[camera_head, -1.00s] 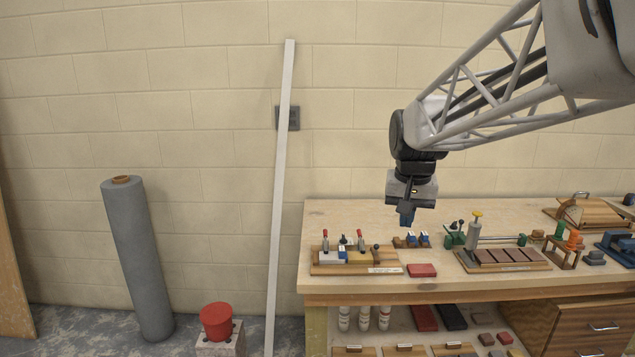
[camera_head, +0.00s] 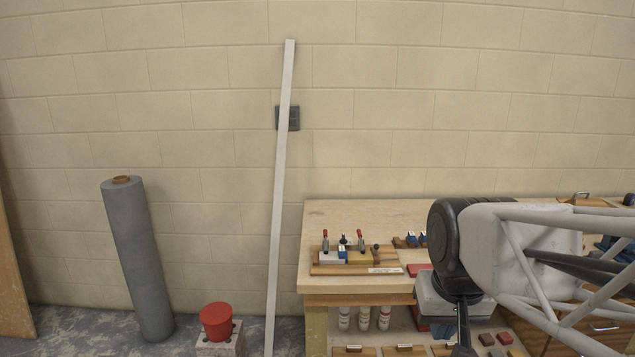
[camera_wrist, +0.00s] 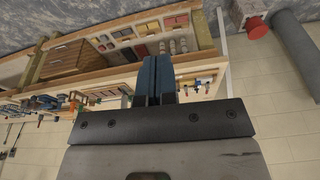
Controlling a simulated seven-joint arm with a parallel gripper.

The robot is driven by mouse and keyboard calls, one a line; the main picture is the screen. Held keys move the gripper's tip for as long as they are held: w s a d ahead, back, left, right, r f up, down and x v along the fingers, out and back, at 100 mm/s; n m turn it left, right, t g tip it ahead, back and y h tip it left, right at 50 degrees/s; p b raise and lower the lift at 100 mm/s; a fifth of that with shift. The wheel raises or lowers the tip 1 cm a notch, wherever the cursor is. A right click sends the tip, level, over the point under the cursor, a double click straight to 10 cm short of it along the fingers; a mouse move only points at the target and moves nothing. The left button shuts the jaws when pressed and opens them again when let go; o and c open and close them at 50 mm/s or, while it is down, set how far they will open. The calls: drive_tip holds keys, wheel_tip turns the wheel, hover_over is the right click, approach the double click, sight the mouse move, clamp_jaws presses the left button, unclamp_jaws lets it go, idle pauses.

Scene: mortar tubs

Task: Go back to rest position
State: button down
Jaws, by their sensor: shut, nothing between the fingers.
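My gripper shows in the wrist view (camera_wrist: 155,78) with its two blue fingers together and nothing between them. In the head view my dark wrist and pale arm cover the right part of the workbench (camera_head: 350,215), and the fingertips are mostly hidden there. The gripper is in front of the bench. I cannot tell whether it touches anything.
A wooden board with red-handled clamps (camera_head: 345,258) sits on the bench's left part. White bottles (camera_head: 364,318) stand on the shelf below. A pale strip (camera_head: 280,190) leans on the wall. A grey roll (camera_head: 138,260) and a red tub (camera_head: 215,321) on a block stand left, with open floor around them.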

drive_tip(key=s+f, duration=0.3)
drive_tip(key=s, duration=0.3)
drive_tip(key=shift+f, duration=0.25)
idle(1.0)
